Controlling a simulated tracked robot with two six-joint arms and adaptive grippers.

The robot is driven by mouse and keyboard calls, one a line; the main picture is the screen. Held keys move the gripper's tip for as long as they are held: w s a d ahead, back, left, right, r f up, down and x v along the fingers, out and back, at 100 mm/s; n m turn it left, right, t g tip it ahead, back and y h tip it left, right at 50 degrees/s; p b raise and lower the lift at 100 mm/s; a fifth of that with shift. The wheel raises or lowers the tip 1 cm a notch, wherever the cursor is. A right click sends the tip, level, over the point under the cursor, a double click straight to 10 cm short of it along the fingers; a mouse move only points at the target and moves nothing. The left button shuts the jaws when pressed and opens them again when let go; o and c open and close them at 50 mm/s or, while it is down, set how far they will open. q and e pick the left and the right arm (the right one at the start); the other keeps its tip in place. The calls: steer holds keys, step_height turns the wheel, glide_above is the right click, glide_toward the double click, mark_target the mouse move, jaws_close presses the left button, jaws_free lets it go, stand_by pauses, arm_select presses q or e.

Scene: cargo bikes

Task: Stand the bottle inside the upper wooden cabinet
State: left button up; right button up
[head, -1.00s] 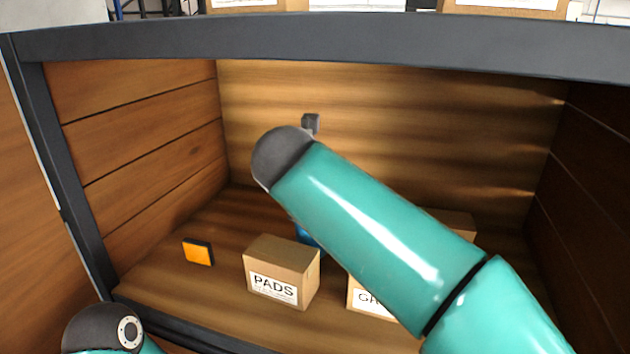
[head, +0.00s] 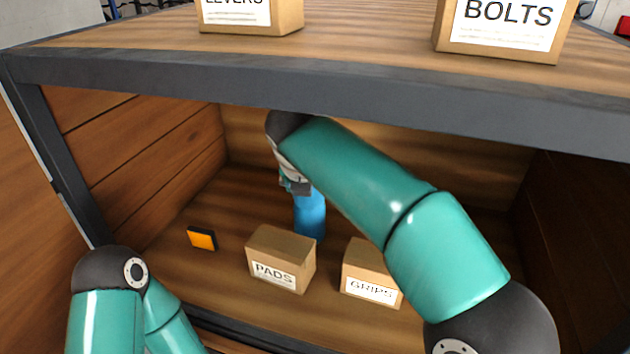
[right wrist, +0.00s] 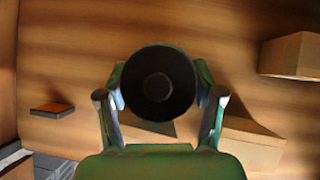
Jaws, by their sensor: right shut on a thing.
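The blue bottle (head: 310,215) is upright inside the wooden cabinet (head: 150,70), behind the boxes. In the right wrist view I look down on its round dark top (right wrist: 157,85). My right gripper (head: 297,187) reaches into the cabinet and is shut on the bottle, with a finger on either side of it. The bottle's base appears at or close to the cabinet floor; I cannot tell whether it touches. My left arm shows at the lower left of the head view, but its gripper is out of view.
A PADS box (head: 281,260) and a GRIPS box (head: 371,272) stand in front of the bottle. A small orange and black block (head: 202,239) lies to the left. LEVERS (head: 250,14) and BOLTS (head: 506,28) boxes stand on the cabinet top.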

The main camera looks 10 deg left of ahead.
steer(key=o, duration=1.5)
steer(key=shift+s+r, duration=0.35)
steer(key=shift+r, duration=0.2)
steer(key=shift+s+r, duration=0.35)
steer(key=shift+r, duration=0.25)
steer(key=s+b, duration=0.5)
steer(key=s, duration=0.6)
steer(key=shift+s, duration=0.2)
steer(key=shift+s+r, duration=0.1)
steer(key=shift+s, duration=0.4)
